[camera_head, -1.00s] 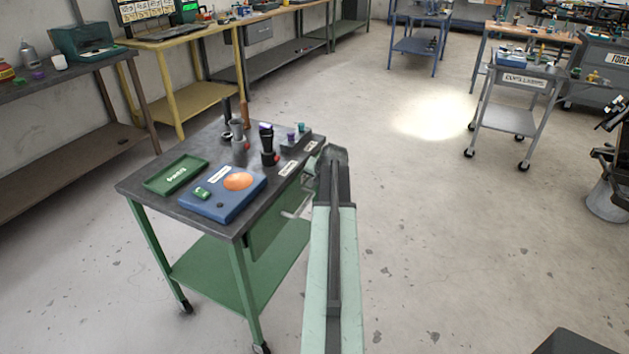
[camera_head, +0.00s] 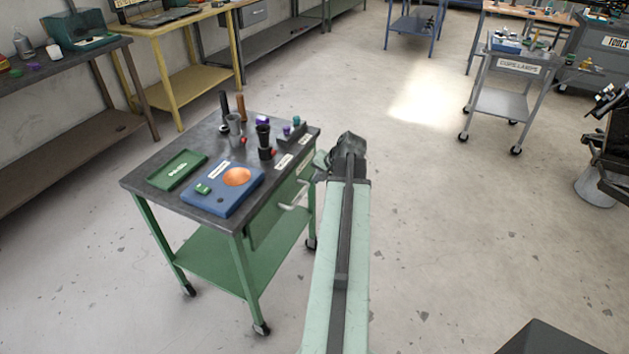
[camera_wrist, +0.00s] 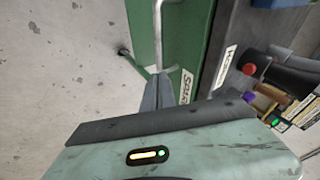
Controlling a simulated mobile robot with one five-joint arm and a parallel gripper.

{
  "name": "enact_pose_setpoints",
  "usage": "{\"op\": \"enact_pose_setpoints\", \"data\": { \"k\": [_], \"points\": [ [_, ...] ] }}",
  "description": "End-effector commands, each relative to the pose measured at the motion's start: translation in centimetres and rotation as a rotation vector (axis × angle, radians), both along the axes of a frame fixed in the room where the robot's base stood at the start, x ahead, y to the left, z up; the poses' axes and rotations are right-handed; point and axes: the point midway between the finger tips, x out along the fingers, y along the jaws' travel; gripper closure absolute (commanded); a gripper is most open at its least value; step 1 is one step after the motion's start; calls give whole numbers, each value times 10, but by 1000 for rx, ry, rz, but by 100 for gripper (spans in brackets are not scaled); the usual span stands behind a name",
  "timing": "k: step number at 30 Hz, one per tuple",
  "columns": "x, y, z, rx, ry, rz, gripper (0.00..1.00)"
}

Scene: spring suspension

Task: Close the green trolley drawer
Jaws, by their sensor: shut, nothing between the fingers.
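The green trolley (camera_head: 243,272) stands left of my arm in the head view, with a dark top. Its green drawer front (camera_head: 272,216) faces right and carries a pale bar handle (camera_head: 293,196). How far the drawer stands out is hard to tell. In the wrist view the drawer front (camera_wrist: 182,45) is close, with the handle (camera_wrist: 158,32) along it and a white label beside it. My gripper (camera_wrist: 160,80) is shut and empty, its tips near one end of the handle. Contact cannot be told. In the head view my wrist hides the fingertips.
The trolley top holds a green tray (camera_head: 177,170), a blue box (camera_head: 222,190) and several upright tools. A grey cart (camera_head: 500,95) stands at the back right. Benches line the left wall.

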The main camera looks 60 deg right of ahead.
Motion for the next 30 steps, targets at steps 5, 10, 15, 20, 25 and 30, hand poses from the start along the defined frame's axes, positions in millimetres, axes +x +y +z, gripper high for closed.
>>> {"op": "enact_pose_setpoints", "data": {
  "k": [5, 10, 15, 20, 25, 30],
  "points": [
    [-64, 76, 10, 311, -98, 41, 100],
    [-93, 58, 12, 319, -124, -17, 100],
    [-90, 58, 6, 318, -124, -18, 100],
    [-74, 61, -18, 318, -123, -17, 100],
    [-50, 66, -48, 318, -122, -16, 100],
    [-26, 70, -74, 317, -121, -16, 100]
  ]
}}
